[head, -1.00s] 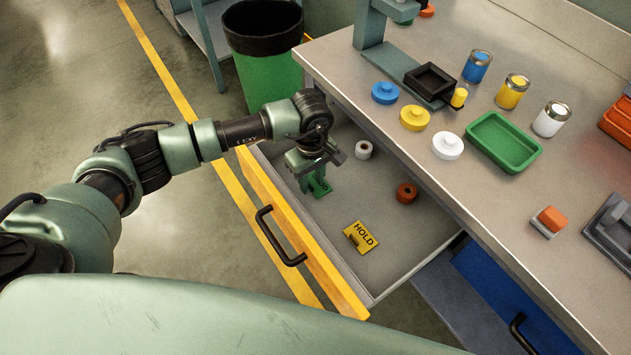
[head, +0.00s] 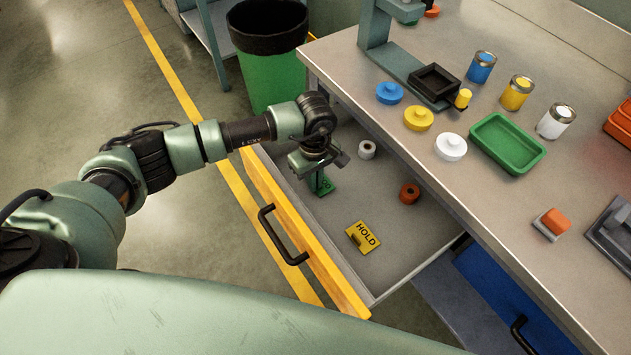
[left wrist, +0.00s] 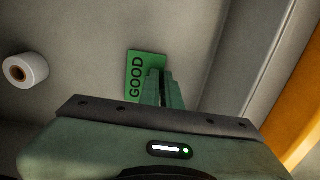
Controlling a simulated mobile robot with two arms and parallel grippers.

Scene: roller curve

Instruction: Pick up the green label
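The green label (head: 326,188), marked GOOD, is at the far left part of the open drawer (head: 395,245). My left gripper (head: 318,178) points down over it, its fingers drawn together on the label's raised middle part. In the left wrist view the label (left wrist: 136,75) shows with its lettering beside the closed fingers (left wrist: 164,78), which hide its right side. I cannot tell whether the label is clear of the drawer floor. My right gripper is in neither view.
The drawer also holds a yellow HOLD label (head: 363,238), a white roll (head: 367,149) and an orange-brown roll (head: 409,193). The workbench (head: 440,185) overhangs the drawer's right side. The drawer's yellow front (head: 300,235) and handle (head: 281,240) stand on the near side.

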